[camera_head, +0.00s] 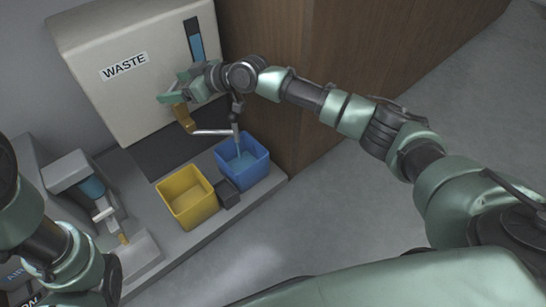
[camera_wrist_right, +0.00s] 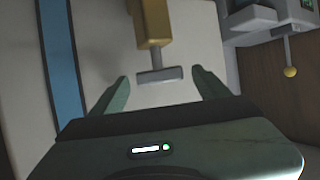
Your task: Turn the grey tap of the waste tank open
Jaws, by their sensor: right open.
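The cream waste tank (camera_head: 125,95) with its "WASTE" label stands at the upper left of the head view. A brass tap body (camera_head: 184,118) is on its front, with a thin grey pipe running right from it over the blue bin. My right gripper (camera_head: 176,92) is at the tank's front, just above the brass body. In the right wrist view, the grey tap handle (camera_wrist_right: 160,75), a short crossbar on the brass body (camera_wrist_right: 152,22), sits between the open fingertips (camera_wrist_right: 162,82), apart from both. My left arm enters at lower left; its gripper is not visible.
A blue bin (camera_head: 260,170) and a yellow bin (camera_head: 200,211) stand below the tank, with a small dark block (camera_head: 228,194) between them. A grey device with a blue cylinder (camera_head: 93,188) is at left. A brown wooden panel (camera_head: 262,50) rises right of the tank.

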